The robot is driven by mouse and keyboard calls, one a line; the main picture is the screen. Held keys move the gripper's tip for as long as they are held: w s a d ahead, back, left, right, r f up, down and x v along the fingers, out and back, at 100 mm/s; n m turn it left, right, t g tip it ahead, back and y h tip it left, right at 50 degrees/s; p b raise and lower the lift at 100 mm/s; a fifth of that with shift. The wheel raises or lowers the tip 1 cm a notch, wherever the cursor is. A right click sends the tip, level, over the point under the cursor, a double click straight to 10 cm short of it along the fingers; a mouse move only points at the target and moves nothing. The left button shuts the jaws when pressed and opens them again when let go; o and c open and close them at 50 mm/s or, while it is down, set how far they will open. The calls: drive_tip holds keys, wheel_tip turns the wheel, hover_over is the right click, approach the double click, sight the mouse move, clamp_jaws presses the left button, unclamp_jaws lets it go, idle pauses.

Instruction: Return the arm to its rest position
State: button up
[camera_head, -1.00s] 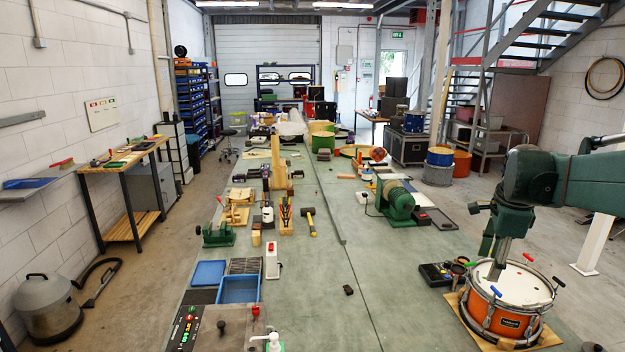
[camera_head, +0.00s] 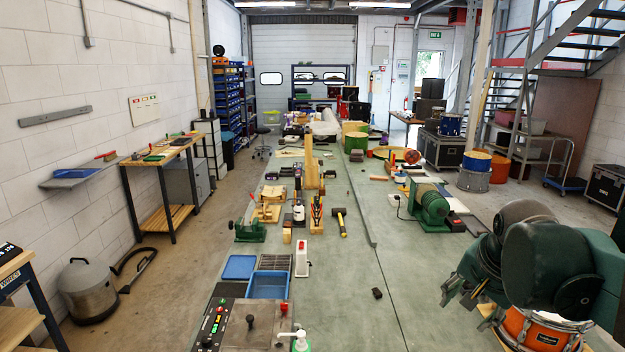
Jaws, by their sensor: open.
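My gripper (camera_head: 459,288) is at the lower right in the head view, at the end of my green arm. Its fingers stand apart with nothing between them. It is raised in front of and left of the orange snare drum (camera_head: 535,330), above the bench (camera_head: 345,290). My arm covers most of the drum. Only part of its orange shell and rim shows at the bottom right. The drum rests on a wooden board (camera_head: 488,311).
A green motor-like machine (camera_head: 431,204) stands on the bench behind my arm. A small dark block (camera_head: 377,293) lies mid-bench. The bench around it is clear.

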drive_tip(key=s+a+f+n+t, duration=0.1)
drive_tip(key=s+a+f+n, duration=0.2)
drive_tip(key=s+a+n, duration=0.2)
drive_tip(key=s+a+f+n+t+y, duration=0.1)
drive_tip(key=s+a+f+n, duration=0.3)
drive_tip(key=a, duration=0.3)
drive_tip(key=shift+s+a+n, duration=0.15)
drive_tip(key=shift+s+n, duration=0.65)
drive_tip(key=shift+n, duration=0.1)
drive_tip(key=shift+r, duration=0.15)
idle(2.0)
